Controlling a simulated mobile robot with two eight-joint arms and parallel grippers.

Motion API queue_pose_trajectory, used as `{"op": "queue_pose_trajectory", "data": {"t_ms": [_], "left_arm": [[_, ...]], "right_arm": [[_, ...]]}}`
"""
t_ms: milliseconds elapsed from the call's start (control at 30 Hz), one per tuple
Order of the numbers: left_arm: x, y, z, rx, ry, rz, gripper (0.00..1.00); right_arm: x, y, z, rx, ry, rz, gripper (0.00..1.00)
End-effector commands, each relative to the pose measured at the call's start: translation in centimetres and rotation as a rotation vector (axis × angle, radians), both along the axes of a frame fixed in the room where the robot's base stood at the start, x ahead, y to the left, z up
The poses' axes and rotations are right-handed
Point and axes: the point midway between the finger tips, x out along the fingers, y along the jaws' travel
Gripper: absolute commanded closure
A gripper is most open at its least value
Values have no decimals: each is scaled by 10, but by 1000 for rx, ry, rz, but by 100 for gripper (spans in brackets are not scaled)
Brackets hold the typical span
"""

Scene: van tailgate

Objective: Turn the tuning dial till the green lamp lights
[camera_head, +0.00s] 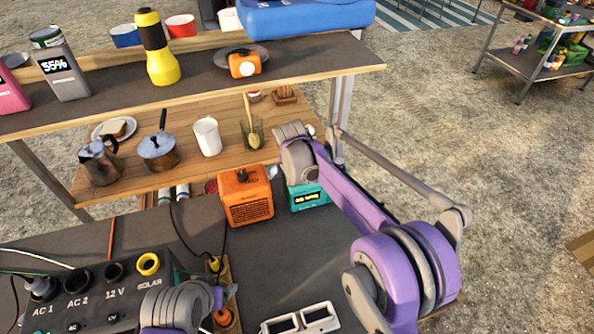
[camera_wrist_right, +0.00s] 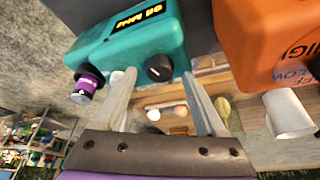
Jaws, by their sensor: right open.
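The teal radio (camera_head: 308,197) stands on the dark surface right of the orange box, partly hidden by my right arm. In the right wrist view the radio (camera_wrist_right: 135,48) shows a lit yellow display, a black round dial (camera_wrist_right: 159,68) and a purple knob (camera_wrist_right: 87,88). My right gripper (camera_wrist_right: 158,76) is open. Its fingertips appear on either side of the black dial; whether they touch it I cannot tell. No lit green lamp is visible. In the head view only part of my left wrist (camera_head: 178,304) shows, low down; its fingers cannot be made out.
An orange box (camera_head: 246,196) stands close beside the radio. A power station (camera_head: 95,293) with sockets and cables is at bottom left. White-framed panels (camera_head: 301,319) lie at the front. A wooden shelf behind holds a pot (camera_head: 158,152), a moka pot and a white mug (camera_head: 207,137).

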Motion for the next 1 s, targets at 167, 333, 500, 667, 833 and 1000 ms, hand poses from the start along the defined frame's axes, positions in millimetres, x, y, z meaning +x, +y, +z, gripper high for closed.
{"op": "queue_pose_trajectory", "data": {"t_ms": [167,333,500,667,833,1000], "left_arm": [[0,0,0,0,0,0,25],[0,0,0,0,0,0,25],[0,0,1,0,-1,0,25],[0,0,1,0,-1,0,25],[0,0,1,0,-1,0,25],[0,0,1,0,-1,0,25]], "right_arm": [[-13,2,32,0,0,0,26],[-26,5,64,1,1,1,26],[-34,6,84,0,0,0,26],[-37,6,91,0,0,-1,26],[-37,6,91,0,0,0,26],[-37,6,91,0,0,0,26]]}}
